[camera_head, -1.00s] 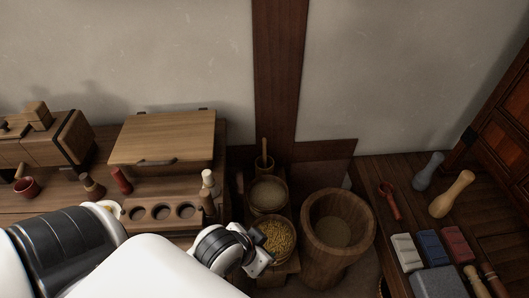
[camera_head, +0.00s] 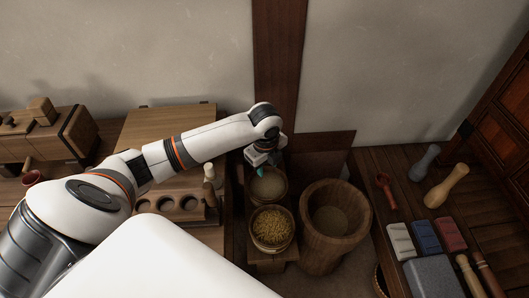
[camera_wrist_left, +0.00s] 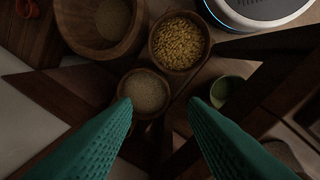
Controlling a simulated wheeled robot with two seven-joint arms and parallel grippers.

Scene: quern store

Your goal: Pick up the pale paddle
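I cannot surely make out a pale paddle. A slim wooden handle that stood at the rear bowl in the earlier head view is now hidden behind my left arm's end. My left gripper (camera_head: 259,172) hangs over the back edge of the bowl of pale grain (camera_head: 268,188). In the left wrist view its teal fingers (camera_wrist_left: 163,105) are spread wide with nothing seen between the tips. That bowl (camera_wrist_left: 145,92) lies beyond the fingertips there. My right gripper is not in view.
A bowl of yellow grain (camera_head: 272,228) stands in front, beside a large wooden mortar (camera_head: 335,222). A pale, waisted wooden piece (camera_head: 447,186) lies on the right table among blocks. A holed rack (camera_head: 165,203) is on the left table, under my arm. A wooden post and wall stand behind.

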